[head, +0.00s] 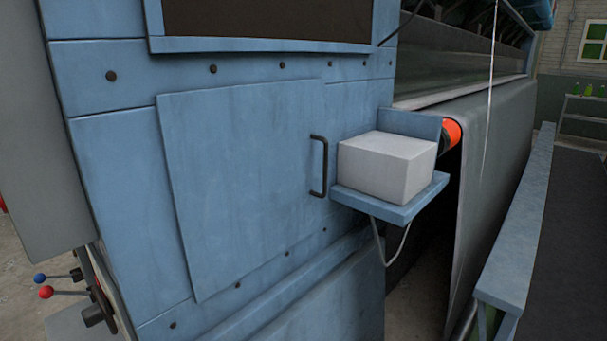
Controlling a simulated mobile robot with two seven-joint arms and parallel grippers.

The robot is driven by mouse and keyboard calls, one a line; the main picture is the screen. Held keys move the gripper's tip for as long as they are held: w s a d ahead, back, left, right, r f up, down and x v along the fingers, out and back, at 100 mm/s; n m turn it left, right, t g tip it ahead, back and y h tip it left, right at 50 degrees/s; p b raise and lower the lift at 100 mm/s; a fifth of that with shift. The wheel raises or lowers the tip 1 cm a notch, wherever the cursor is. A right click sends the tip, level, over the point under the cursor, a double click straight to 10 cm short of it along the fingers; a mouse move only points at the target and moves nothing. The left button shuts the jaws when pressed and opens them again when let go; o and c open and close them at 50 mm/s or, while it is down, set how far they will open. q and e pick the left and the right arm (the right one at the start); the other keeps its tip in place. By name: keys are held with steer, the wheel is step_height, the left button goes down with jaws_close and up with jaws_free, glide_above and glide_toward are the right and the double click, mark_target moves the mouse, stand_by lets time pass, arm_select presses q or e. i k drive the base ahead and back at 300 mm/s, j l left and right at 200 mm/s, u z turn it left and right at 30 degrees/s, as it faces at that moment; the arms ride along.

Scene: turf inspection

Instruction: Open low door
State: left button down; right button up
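The low door (242,190) is a flat blue panel on the side of a large blue machine. It sits flush with the panel around it and looks shut. A dark vertical bar handle (323,166) is fixed near its right edge. Neither of my grippers shows in the head view. Nothing covers the door or its handle.
Right beside the handle, a small blue shelf (397,211) juts out and carries a white block (387,166). Levers with red and blue knobs (46,292) stick out at the lower left. A blue-edged conveyor (520,235) runs along the right.

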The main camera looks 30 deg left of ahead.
mark_target(248, 166)
steer(key=i+u, duration=0.1)
steer(key=u, duration=0.9)
